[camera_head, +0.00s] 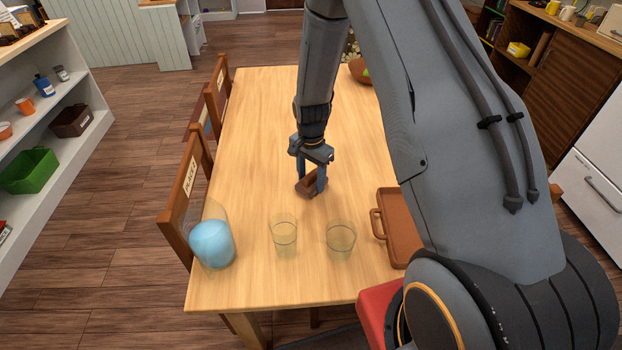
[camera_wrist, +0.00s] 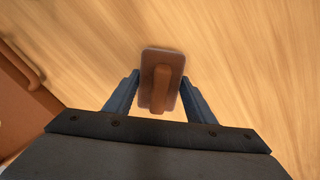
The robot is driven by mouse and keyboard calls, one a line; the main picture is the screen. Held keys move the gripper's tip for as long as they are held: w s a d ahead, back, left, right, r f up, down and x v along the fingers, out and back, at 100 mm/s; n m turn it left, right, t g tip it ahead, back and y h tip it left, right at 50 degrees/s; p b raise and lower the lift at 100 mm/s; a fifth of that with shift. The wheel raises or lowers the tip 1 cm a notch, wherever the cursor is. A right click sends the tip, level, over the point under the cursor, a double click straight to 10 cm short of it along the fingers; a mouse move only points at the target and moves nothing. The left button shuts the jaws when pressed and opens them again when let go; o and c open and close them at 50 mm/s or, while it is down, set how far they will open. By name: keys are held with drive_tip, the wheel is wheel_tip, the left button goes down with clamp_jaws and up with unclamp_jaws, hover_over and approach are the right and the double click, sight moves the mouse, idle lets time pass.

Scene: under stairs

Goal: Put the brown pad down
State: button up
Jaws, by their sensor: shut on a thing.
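The brown pad (camera_head: 306,187) is a small block with a raised handle along its top. It is at the middle of the wooden table (camera_head: 255,130), at or just above the surface; I cannot tell if it touches. My gripper (camera_head: 311,182) points down and is shut on the brown pad. In the wrist view the brown pad (camera_wrist: 171,66) shows its handle between the two blue fingers of my gripper (camera_wrist: 160,98). The fingertips are partly hidden by the pad.
Two clear glasses (camera_head: 284,238) (camera_head: 341,241) and a blue-filled jar (camera_head: 212,244) stand near the front edge. A brown tray (camera_head: 396,227) lies at the right, partly behind my arm. A bowl (camera_head: 361,72) is at the far end. The table's left middle is clear; chairs (camera_head: 184,200) line that side.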

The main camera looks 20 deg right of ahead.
sight(311, 174)
drive_tip(key=shift+f, duration=0.3)
drive_tip(key=shift+f, duration=0.1)
drive_tip(key=o, duration=1.1)
wheel_tip(311, 174, up, 11)
drive_tip(key=b, duration=0.2)
drive_tip(key=shift+r+b, duration=0.2)
drive_tip(key=shift+b, duration=0.1)
drive_tip(key=shift+s+r, duration=0.1)
drive_tip(key=shift+r, duration=0.4)
drive_tip(key=s+r+n, duration=0.4)
drive_tip(key=s+n, duration=0.1)
drive_tip(key=s, duration=0.5)
drive_tip(key=s+r+n+t, duration=0.1)
drive_tip(key=s+r+n, duration=0.3)
drive_tip(key=s, duration=0.6)
drive_tip(key=shift+s+r+n, duration=0.4)
drive_tip(key=shift+n, duration=0.7)
